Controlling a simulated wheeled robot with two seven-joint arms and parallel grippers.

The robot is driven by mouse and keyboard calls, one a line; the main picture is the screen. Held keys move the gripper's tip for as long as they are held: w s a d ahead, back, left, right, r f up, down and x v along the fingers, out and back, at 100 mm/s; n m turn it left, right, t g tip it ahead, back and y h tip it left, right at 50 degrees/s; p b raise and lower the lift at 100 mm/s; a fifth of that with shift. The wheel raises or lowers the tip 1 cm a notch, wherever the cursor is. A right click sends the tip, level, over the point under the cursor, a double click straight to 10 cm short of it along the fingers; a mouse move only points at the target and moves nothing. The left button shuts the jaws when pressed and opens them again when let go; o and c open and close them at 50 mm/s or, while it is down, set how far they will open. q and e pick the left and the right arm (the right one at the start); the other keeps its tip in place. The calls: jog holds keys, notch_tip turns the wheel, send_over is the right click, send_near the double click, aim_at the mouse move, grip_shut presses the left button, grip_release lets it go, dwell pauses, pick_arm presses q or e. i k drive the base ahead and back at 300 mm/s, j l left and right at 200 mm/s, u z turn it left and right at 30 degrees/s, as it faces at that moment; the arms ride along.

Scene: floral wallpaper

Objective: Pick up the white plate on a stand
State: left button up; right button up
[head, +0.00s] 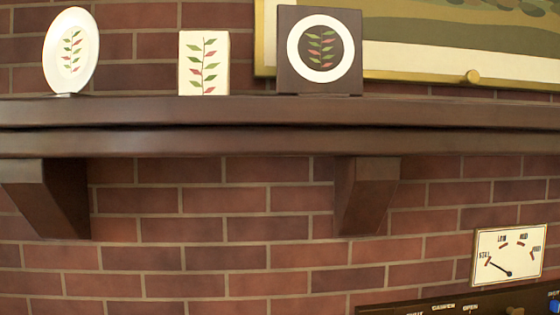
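A white oval plate on a stand (71,50) stands upright at the far left of the dark wooden mantel shelf (230,112). It has a red and green leaf pattern in its middle, and its small foot rests on the shelf. Neither of my grippers is in the head view, and nothing touches the plate.
A small cream tile with leaves (204,63) and a dark square panel with a white ring (319,50) stand to the right on the shelf. A gold-framed picture (420,40) hangs behind. Brackets (365,195) jut out below. A dial gauge (508,254) is at lower right.

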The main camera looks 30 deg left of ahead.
aim_at(71, 51)
jog(key=u, duration=2)
